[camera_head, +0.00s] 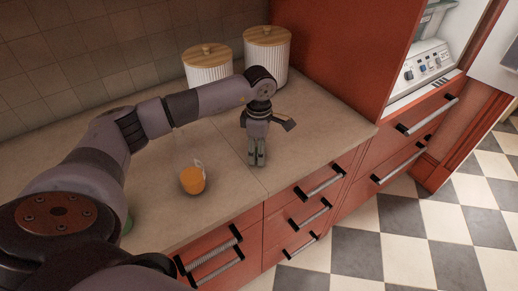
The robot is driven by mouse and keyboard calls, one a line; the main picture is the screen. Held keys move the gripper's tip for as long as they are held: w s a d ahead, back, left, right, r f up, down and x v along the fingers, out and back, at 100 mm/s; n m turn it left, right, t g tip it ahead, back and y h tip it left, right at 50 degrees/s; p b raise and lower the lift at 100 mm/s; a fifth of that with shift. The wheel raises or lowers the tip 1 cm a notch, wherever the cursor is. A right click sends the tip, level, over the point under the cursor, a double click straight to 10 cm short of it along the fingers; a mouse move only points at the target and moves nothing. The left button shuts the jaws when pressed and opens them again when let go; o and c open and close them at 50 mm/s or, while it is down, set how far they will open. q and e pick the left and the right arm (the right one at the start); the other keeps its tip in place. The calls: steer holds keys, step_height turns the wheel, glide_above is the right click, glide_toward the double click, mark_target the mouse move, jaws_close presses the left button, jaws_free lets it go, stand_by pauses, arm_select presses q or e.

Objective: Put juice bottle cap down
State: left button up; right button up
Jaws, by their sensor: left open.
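My left gripper (257,158) points down over the light countertop, right of the middle of the counter. It is open, and I see nothing held between its fingers. A small rounded orange item (192,181) with a pale piece at its top stands on the counter, left of the gripper and apart from it. It may be the juice bottle; I cannot make out a separate cap for certain. My right gripper is not in view.
Two white ribbed canisters with wooden lids, one (207,68) left of the other (267,52), stand at the back against the tiled wall. A green thing (128,222) is mostly hidden behind my arm. A red cabinet side (340,50) bounds the counter on the right.

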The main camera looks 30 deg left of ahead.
arm_select(q)
steer(key=shift+r, duration=0.25)
steer(key=shift+w+r, duration=0.1)
steer(key=shift+r, duration=0.25)
step_height(320, 180, up, 11)
steer(key=b, duration=0.3)
